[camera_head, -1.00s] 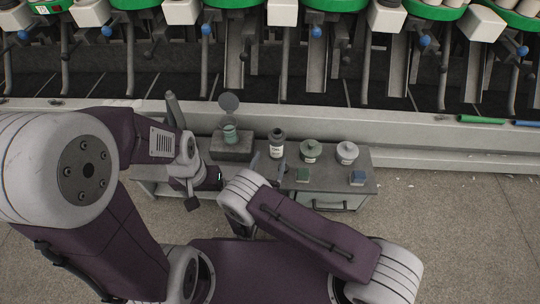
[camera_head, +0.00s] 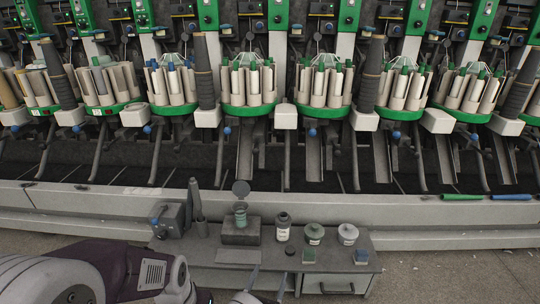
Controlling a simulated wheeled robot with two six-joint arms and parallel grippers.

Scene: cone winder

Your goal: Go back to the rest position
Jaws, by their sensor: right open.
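Behind is the winder's grey rail (camera_head: 420,211). Floor is clear at right (camera_head: 460,275).

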